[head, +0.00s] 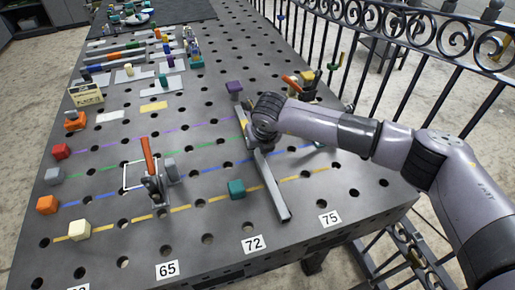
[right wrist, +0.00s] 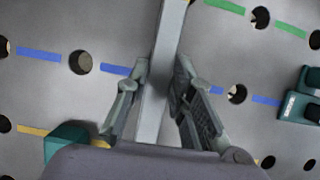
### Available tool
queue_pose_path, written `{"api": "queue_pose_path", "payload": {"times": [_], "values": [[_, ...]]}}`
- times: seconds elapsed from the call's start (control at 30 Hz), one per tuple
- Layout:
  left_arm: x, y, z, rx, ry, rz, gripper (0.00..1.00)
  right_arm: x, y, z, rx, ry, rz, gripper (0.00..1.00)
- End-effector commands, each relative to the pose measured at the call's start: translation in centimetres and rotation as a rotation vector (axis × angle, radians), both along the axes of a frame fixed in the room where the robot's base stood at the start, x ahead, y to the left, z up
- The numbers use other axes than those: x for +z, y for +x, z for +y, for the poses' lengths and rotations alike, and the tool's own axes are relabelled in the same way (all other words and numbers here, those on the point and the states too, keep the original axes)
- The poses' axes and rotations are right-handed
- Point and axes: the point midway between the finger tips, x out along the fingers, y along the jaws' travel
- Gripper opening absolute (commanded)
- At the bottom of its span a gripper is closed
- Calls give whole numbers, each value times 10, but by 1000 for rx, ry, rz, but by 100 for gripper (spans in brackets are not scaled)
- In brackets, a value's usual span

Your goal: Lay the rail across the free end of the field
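The rail is a long grey bar (head: 272,187) angled across the right part of the coloured lines on the perforated table. My right gripper (head: 262,145) is over its middle, partly hidden by my wrist in the head view. In the right wrist view the rail (right wrist: 153,125) runs between the two fingers (right wrist: 162,85), which lie close along both its sides. Whether the rail touches the table is hard to tell. The field has purple, green, blue and yellow dashed lines (head: 180,209). My left gripper is not in view.
A toggle clamp with an orange handle (head: 149,160) stands left of the rail, beside a white square outline. A teal block (head: 236,189) sits just left of the rail. Coloured blocks, including a red one (head: 61,152), line the left edge. A black railing (head: 440,60) stands beyond the table's right edge.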

Motion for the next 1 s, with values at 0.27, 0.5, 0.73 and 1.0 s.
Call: {"api": "queue_pose_path", "payload": {"times": [0.27, 0.5, 0.73, 1.0], "values": [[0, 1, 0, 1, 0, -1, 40, 0, 0, 0, 0, 0, 0, 41], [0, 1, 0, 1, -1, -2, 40, 0, 0, 0, 0, 0, 1, 44], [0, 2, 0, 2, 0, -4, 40, 9, -4, -2, -1, -1, 2, 44], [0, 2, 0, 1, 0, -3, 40, 60, -23, -8, 2, 0, -2, 44]]}}
